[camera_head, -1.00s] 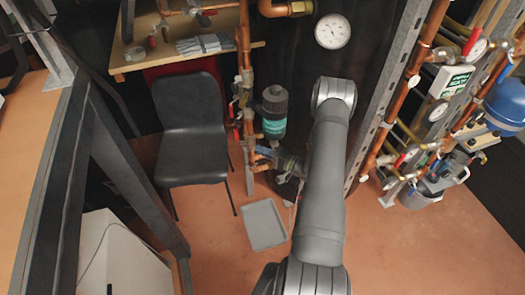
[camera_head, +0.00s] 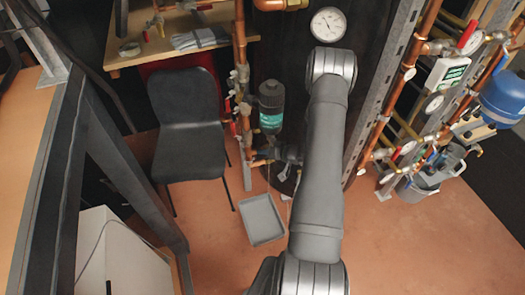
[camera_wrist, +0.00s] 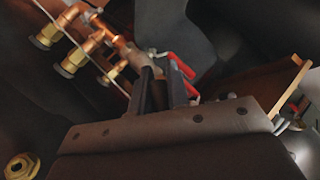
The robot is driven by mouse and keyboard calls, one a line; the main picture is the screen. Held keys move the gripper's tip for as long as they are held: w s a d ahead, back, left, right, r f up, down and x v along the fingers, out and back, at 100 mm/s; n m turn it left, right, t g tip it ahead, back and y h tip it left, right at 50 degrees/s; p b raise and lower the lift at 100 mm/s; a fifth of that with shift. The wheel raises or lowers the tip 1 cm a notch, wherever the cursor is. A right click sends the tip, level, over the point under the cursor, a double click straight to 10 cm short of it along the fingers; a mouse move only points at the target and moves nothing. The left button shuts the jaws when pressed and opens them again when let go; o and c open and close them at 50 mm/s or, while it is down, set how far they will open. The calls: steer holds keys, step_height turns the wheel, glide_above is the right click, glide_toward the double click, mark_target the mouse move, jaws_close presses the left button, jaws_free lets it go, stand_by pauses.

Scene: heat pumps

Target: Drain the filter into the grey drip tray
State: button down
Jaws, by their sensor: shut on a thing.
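The filter (camera_head: 271,107) is a dark canister with a teal label, upright on the copper pipework in the head view. The grey drip tray (camera_head: 262,219) lies flat on the floor below it, slightly forward, and looks empty. My gripper (camera_head: 280,153) is at the pipework just below the filter, partly hidden by my arm. In the wrist view my gripper (camera_wrist: 163,75) is shut on a small dark part between its two fingers; I cannot tell which part. A red lever (camera_wrist: 181,66) shows just beyond the right finger. The filter is not clearly recognisable in the wrist view.
A black chair (camera_head: 187,125) stands left of the filter, near a wooden bench (camera_head: 165,40). The floor in front of the tray is clear.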

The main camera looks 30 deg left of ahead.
steer(key=shift+w+d+f+n+t+h, duration=0.3)
steer(key=shift+w+d+n+t+h, duration=0.3)
steer(key=shift+h, duration=0.25)
steer(key=shift+w+d+f+n+t+h, duration=0.35)
steer(key=shift+n+t+h, duration=0.3)
steer(key=shift+h, duration=0.2)
steer(key=c, duration=1.4)
jaws_free()
steer(key=shift+d+r, duration=0.1)
steer(key=shift+r, duration=0.05)
steer(key=v, duration=1.7)
steer(key=shift+s, duration=0.15)
